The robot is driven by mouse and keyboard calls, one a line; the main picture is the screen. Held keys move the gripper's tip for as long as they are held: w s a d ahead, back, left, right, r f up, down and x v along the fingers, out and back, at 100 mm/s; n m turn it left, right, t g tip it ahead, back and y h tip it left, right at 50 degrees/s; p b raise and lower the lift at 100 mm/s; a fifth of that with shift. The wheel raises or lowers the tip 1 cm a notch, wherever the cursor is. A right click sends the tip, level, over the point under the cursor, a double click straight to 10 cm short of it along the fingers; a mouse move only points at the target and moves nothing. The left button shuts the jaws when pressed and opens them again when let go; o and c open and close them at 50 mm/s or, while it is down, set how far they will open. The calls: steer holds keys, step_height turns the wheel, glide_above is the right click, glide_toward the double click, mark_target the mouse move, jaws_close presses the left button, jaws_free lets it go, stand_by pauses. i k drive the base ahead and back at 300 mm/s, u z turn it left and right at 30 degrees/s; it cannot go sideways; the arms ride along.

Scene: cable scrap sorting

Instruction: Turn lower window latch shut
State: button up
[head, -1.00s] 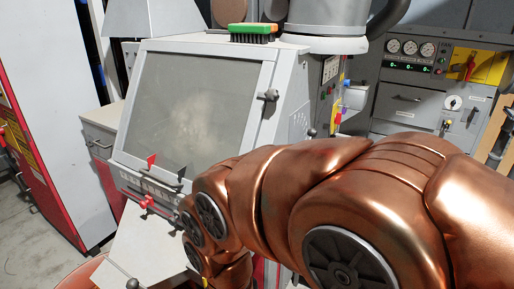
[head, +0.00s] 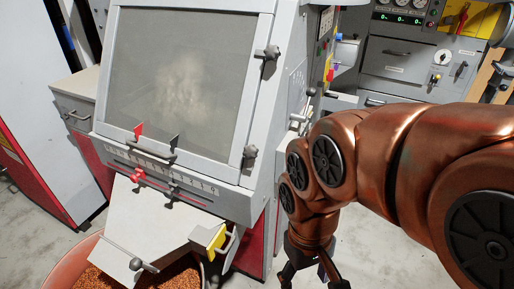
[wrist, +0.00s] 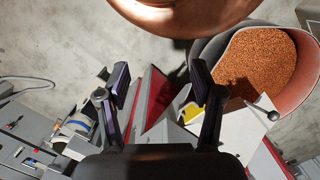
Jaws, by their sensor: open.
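The machine's window (head: 180,80) is a grey, dusty pane in a light frame. The lower window latch (head: 249,153) is a small dark knob at the frame's lower right corner, in clear view. The upper window latch (head: 268,54) is a similar dark handle higher on the same side. I cannot tell how far the lower latch is turned. My gripper (head: 309,274) is below and right of the lower latch, apart from it, pointing down and cut by the picture's bottom edge. In the wrist view my gripper (wrist: 161,84) has its fingers spread with nothing between them; I cannot make out the latch there.
A red slider (head: 138,175) sits on the scale below the window. A sloping chute with a yellow piece (head: 216,240) hangs over a bin (wrist: 309,75) of copper granules. A lever (head: 310,92) sticks out on the machine's right side. Open floor lies right of the machine.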

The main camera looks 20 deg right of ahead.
mark_target(251, 152)
steer(key=u, duration=0.55)
steer(key=k, duration=1.3)
steer(key=u, duration=1.15)
steer(key=i, duration=0.9)
steer(key=z, duration=0.25)
